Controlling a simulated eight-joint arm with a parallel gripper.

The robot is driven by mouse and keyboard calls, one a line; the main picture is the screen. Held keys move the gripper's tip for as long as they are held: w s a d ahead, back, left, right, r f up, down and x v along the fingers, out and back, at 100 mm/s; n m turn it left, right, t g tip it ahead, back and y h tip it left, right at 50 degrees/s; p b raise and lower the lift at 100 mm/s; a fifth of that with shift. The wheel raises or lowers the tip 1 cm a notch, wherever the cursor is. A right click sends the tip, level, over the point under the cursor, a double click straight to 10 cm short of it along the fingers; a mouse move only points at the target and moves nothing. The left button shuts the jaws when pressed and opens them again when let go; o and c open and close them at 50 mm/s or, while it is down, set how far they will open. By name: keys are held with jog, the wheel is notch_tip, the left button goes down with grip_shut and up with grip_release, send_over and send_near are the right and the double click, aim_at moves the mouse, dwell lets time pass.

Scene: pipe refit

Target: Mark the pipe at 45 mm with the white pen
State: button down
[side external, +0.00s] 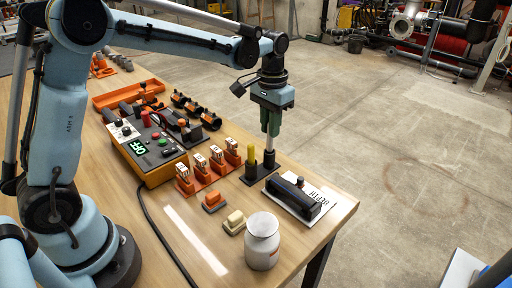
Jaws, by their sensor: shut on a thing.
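My gripper (270,133) points down over the dark pen stand (260,175) near the table's right edge. It is shut on the white pen (269,144), whose pale body shows just below the fingers. The pen is upright and above or partly in the stand; I cannot tell whether it is clear of its holder. A yellow pen (250,154) stands upright in the stand just to the left. I cannot pick out the pipe for certain; several dark cylindrical pieces (190,108) lie farther back on the table.
A black block (294,200) sits on a white plate marked DEPTH at the front right. Orange holders with white labels (208,165), a control box with a green display (145,150), a white jar (262,242) and two small blocks (233,222) stand nearby. The front left tabletop is mostly clear.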

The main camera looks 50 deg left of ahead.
jog(key=shift+r, duration=1.7)
jog(key=shift+r, duration=1)
jog(key=s+d+r, duration=0.2)
jog(key=s+d, duration=0.3)
jog(key=d, duration=0.6)
jog(key=shift+f, duration=2.5)
jog(key=shift+f, duration=0.45)
